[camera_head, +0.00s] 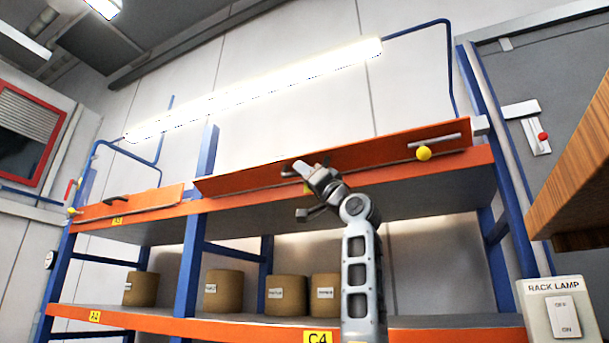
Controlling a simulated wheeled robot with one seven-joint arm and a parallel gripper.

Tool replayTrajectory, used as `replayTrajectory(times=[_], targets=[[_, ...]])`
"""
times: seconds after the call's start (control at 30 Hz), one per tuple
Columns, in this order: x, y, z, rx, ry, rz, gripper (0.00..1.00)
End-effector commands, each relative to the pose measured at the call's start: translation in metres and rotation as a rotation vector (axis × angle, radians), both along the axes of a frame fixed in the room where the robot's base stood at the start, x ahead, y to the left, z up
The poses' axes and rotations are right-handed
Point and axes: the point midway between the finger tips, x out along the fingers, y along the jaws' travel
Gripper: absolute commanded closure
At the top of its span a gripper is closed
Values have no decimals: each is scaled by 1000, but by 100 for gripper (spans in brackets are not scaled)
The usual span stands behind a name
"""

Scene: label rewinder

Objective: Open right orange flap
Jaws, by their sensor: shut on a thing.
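The right orange flap (250,178) is a long panel along the upper shelf of a blue and orange rack. It looks tilted, with its top edge leaning back. A grey bar (440,140) with a yellow ball (423,153) sits at its right end. My gripper (306,190) is in front of the middle of this flap and shut on its handle. The handle itself is mostly hidden behind my gripper. A shorter left orange flap (150,200) with a black handle (115,198) lies to the left.
Several brown rolls (222,295) stand on the lower shelf (150,322). A lit lamp tube (260,90) hangs above the rack. A wooden edge (580,165) and a rack lamp switch (563,316) are close on the right. Blue uprights (190,265) flank the bays.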

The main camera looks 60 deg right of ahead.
Motion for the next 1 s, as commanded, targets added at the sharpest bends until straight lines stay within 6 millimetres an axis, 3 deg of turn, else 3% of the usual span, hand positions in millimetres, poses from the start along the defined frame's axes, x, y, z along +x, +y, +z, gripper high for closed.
replayTrajectory(times=[0.4,0.9,0.93,1.0], targets=[[1,-4,-12,-155,-10,-1,100],[1,-4,-11,-173,-11,0,100],[1,-4,-11,-173,-11,0,78],[1,-4,-11,-173,-11,0,71]])
